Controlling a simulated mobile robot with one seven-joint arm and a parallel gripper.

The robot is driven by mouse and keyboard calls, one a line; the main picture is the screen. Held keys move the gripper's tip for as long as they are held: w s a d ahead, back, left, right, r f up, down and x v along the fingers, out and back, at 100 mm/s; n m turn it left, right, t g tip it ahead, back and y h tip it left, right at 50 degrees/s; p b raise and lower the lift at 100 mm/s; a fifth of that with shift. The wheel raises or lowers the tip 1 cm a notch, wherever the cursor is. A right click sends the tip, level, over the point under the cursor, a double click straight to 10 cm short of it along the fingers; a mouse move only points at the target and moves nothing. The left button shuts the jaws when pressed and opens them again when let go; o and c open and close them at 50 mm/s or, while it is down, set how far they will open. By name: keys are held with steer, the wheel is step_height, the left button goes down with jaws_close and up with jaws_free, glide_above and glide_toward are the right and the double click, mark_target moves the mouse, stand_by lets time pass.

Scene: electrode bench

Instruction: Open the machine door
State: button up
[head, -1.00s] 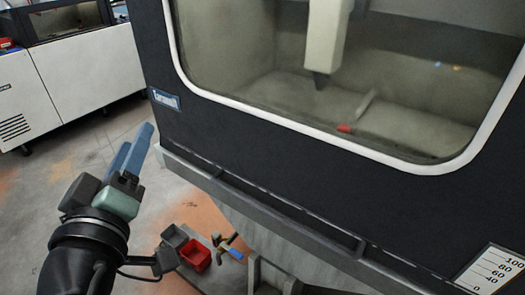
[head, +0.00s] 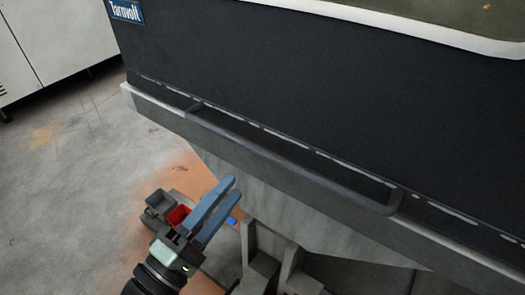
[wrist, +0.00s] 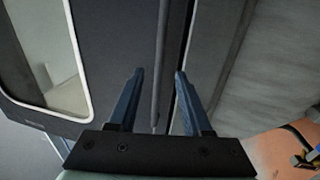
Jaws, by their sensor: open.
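The machine door (head: 300,75) is a large dark panel with a white-edged window at the top right of the head view. A long dark bar handle (head: 290,162) runs along its lower edge. In the wrist view the handle (wrist: 160,60) runs lengthwise, lined up with the gap between my fingers. My gripper (head: 222,200) is open and empty, with two blue fingers, below and in front of the handle's left part in the head view. It also shows in the wrist view (wrist: 158,75). I cannot tell how far the fingers are from the handle.
A grey ledge (head: 160,118) runs under the door. A white cabinet (head: 55,35) stands at the far left. Bare floor (head: 60,160) lies left of the machine.

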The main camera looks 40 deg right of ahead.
mark_target(261, 148)
steer(key=x, duration=1)
steer(key=shift+r, duration=0.1)
jaws_close()
stand_by(1.1)
